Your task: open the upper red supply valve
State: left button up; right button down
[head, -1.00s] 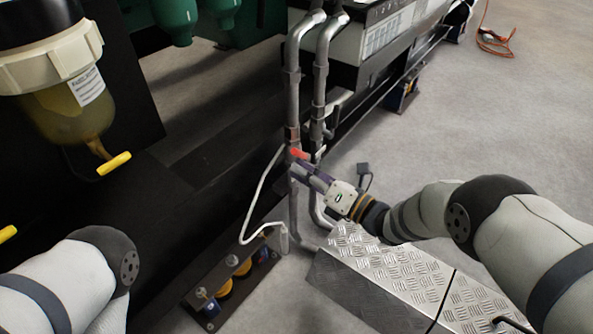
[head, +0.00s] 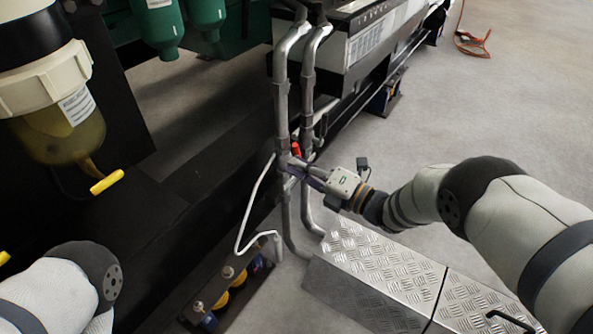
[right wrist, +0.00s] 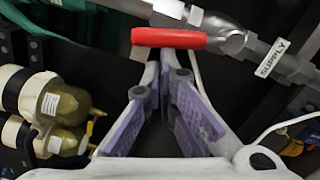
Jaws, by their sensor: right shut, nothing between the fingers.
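The red valve handle (head: 296,149) is a small lever on the vertical grey pipes. In the right wrist view the red handle (right wrist: 168,38) lies at a slight angle to the pipe, beside the silver valve body (right wrist: 233,42). A white SUPPLY tag (right wrist: 271,58) is on that pipe. My right gripper (head: 294,168) is just below the handle. In the right wrist view its purple-padded fingers (right wrist: 158,62) meet at the tips with nothing between them, close under the handle. I cannot tell whether they touch it. My left gripper is out of view.
Two grey pipes (head: 281,95) stand close behind my right gripper. A checker-plate step (head: 375,265) is below my right forearm. A filter bowl with a yellow lever (head: 106,182) is at left. An orange cable (head: 472,44) lies on open floor at right.

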jog(key=shift+w+d+r, duration=0.2)
jog(key=shift+w+d, duration=0.05)
jog(key=shift+w+r, duration=0.1)
jog(key=shift+d, duration=0.1)
dwell(0.5)
